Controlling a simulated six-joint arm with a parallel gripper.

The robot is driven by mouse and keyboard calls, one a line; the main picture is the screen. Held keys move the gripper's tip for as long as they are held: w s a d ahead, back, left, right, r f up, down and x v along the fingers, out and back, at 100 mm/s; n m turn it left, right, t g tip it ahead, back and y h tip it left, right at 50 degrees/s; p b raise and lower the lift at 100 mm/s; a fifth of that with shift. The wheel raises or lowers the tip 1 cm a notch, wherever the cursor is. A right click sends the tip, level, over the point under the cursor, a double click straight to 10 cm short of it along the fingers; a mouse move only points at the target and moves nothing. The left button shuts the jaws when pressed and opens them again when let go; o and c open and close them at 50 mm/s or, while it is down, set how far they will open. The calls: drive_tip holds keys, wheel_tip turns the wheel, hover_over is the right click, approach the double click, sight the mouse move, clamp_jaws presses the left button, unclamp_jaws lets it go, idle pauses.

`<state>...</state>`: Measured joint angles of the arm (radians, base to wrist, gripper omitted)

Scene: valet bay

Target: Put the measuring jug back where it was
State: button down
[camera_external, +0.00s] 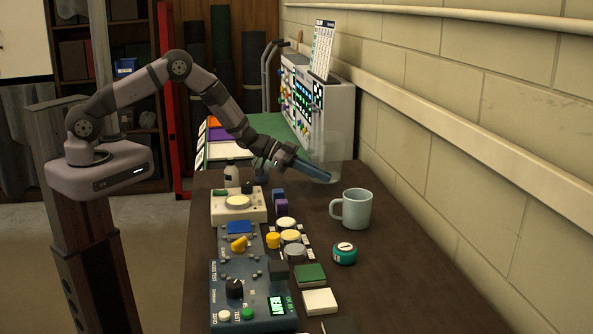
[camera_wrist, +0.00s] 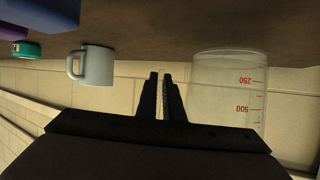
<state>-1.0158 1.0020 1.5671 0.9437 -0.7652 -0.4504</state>
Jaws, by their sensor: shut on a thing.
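The measuring jug is clear, with red marks. In the wrist view the jug (camera_wrist: 228,85) is large at right of the fingers, its lettering upside down like the rest of that view. In the external view the jug (camera_external: 331,146) is a faint outline at the far right of the dark bench. My gripper (camera_external: 322,174) reaches to it and is shut on it. In the wrist view my gripper (camera_wrist: 161,76) has its fingers close together, with a thin pale sliver between them. Whether the jug's base touches the bench is unclear.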

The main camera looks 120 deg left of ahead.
drive_tip(key=shift+f, duration=0.7)
drive_tip(key=shift+f, duration=0.2)
drive_tip(key=c, duration=1.9)
unclamp_jaws()
drive_tip(key=shift+r, duration=0.25)
drive_tip(key=shift+s+d+r, duration=0.1)
drive_tip(key=shift+s+d, duration=0.1)
drive_tip(key=shift+s, duration=0.35)
drive_tip(key=b+v, duration=0.1)
drive_tip(key=v, duration=0.2)
drive_tip(key=shift+s+b, duration=0.35)
drive_tip(key=shift+b, duration=0.05)
wheel_tip(320, 180, up, 7)
drive_tip(key=b, duration=0.1)
drive_tip(key=shift+r, duration=0.15)
